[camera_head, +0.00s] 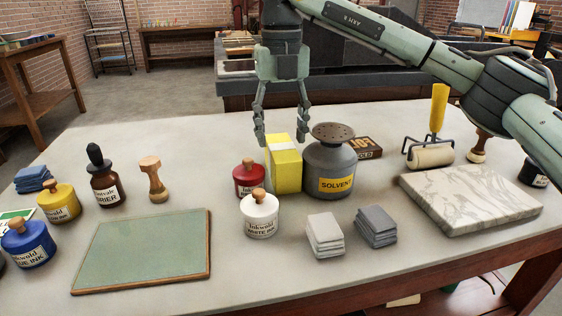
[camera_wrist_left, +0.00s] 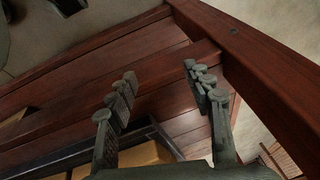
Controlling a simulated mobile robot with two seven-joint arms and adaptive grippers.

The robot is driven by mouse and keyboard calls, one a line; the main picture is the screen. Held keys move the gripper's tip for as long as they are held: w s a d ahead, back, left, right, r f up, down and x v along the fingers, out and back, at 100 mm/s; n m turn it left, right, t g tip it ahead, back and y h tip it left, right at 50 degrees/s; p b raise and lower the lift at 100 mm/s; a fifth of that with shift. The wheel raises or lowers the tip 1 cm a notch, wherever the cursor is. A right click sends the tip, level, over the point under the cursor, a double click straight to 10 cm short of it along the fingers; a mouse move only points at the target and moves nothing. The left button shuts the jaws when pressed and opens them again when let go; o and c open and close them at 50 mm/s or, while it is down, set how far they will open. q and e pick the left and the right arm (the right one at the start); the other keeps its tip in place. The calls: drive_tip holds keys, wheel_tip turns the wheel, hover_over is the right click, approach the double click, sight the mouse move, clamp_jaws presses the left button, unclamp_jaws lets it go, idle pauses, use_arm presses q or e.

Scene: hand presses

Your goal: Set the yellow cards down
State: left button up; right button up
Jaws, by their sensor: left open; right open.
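The yellow cards (camera_head: 286,172) form a tall upright block on the pale table (camera_head: 130,142), between the red ink bottle (camera_head: 247,182) and the grey solvent can (camera_head: 331,165). My right gripper (camera_head: 284,140) points down at the top of the block. Its fingers are spread, with one tip near each side of the block's top; I cannot tell whether they touch it. My left gripper (camera_wrist_left: 160,77) shows only in the left wrist view. It is open and empty, over dark red wooden beams and boards.
A white ink bottle (camera_head: 261,215), light grey cards (camera_head: 325,236) and darker grey cards (camera_head: 376,226) stand in front. A green mat (camera_head: 148,250) lies left, a marble slab (camera_head: 470,197) right. A roller (camera_head: 430,155) stands behind the slab. The table's back left is clear.

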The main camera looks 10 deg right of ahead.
sight(282, 146)
wheel_tip(282, 146, down, 4)
drive_tip(key=shift+w+f, duration=0.1)
drive_tip(key=shift+f, duration=0.15)
drive_tip(key=c, duration=1.1)
drive_tip(key=shift+c, duration=0.4)
drive_tip(key=shift+r, duration=0.2)
